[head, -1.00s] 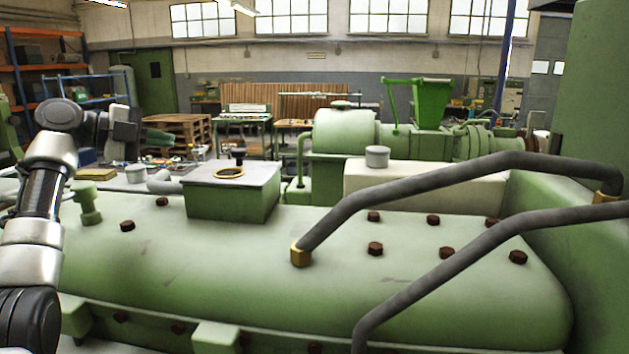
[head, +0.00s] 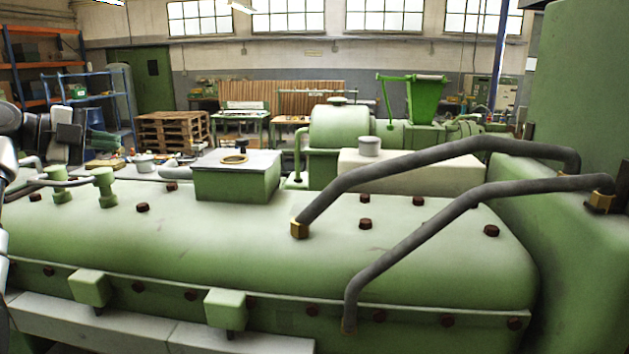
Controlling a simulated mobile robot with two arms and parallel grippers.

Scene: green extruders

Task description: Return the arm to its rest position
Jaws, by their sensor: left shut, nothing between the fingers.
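My left arm shows at the left edge, with my left gripper (head: 106,140) near the far left of the green machine (head: 240,235). Its dark and grey body ends in greenish fingers, which are small in this view. The gripper is shut with nothing seen in it, and it appears apart from the machine. Most of the arm is cut off by the picture edge. My right gripper is not in view.
Two dark bent pipes (head: 420,165) rise over the machine's right half. A green box with a grey lid (head: 237,180) and valve-like posts (head: 104,188) stand on top. Behind are pallets (head: 172,132), shelves (head: 40,75) and a green hopper (head: 427,100).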

